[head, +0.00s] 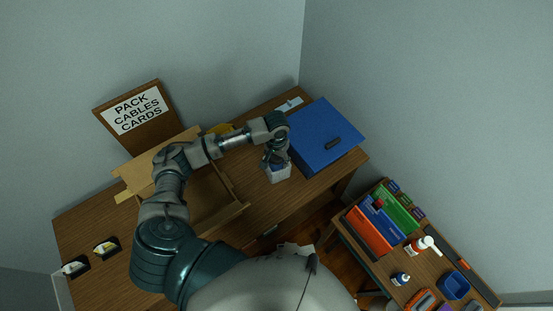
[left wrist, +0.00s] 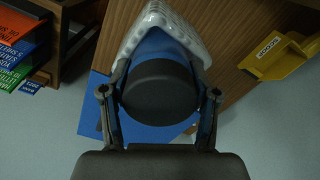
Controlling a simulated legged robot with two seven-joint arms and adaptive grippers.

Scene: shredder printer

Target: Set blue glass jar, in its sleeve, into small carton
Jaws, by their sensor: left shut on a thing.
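The blue glass jar (left wrist: 160,50) has a black lid (left wrist: 157,92) and sits in a pale, bubbly sleeve (left wrist: 168,18). My left gripper (head: 277,158) is shut on the jar near its lid, one finger on each side. In the head view the sleeved jar (head: 279,174) hangs below the gripper, close to the blue box; I cannot tell whether it touches the desk. An open brown carton (head: 228,218) with raised flaps stands on the desk left of the jar. My arm hides part of the carton and its inside. My right gripper is not in view.
A large blue box (head: 325,132) stands right of the jar. A sign board (head: 138,112) stands behind the carton. A lower side table at right holds colored folders (head: 370,230) and bottles.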

